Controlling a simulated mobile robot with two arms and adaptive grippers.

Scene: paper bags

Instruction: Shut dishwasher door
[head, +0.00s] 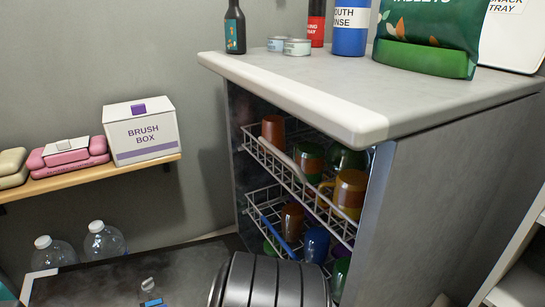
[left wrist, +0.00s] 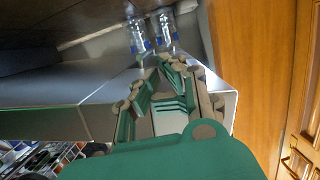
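The dishwasher stands under the grey counter in the head view, its front open. Its upper rack (head: 262,160) and lower rack (head: 262,212) hold several cups and sit inside the cabinet. A dark panel (head: 190,266) lies low in front of the racks and looks like the lowered door. My left gripper (left wrist: 163,68) is in the left wrist view, its green and brown fingers over a pale metallic panel (left wrist: 75,98), apparently the door. Its fingertips lean close together; whether they touch or grip the panel is unclear. My right gripper is in neither view.
Two clear bottles (head: 105,240) stand at the lower left, below a wooden shelf (head: 95,179) with a brush box (head: 141,132). The countertop (head: 330,95) holds bottles, tins and a green pouch (head: 425,40). A wooden cabinet (left wrist: 250,80) shows at right in the wrist view.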

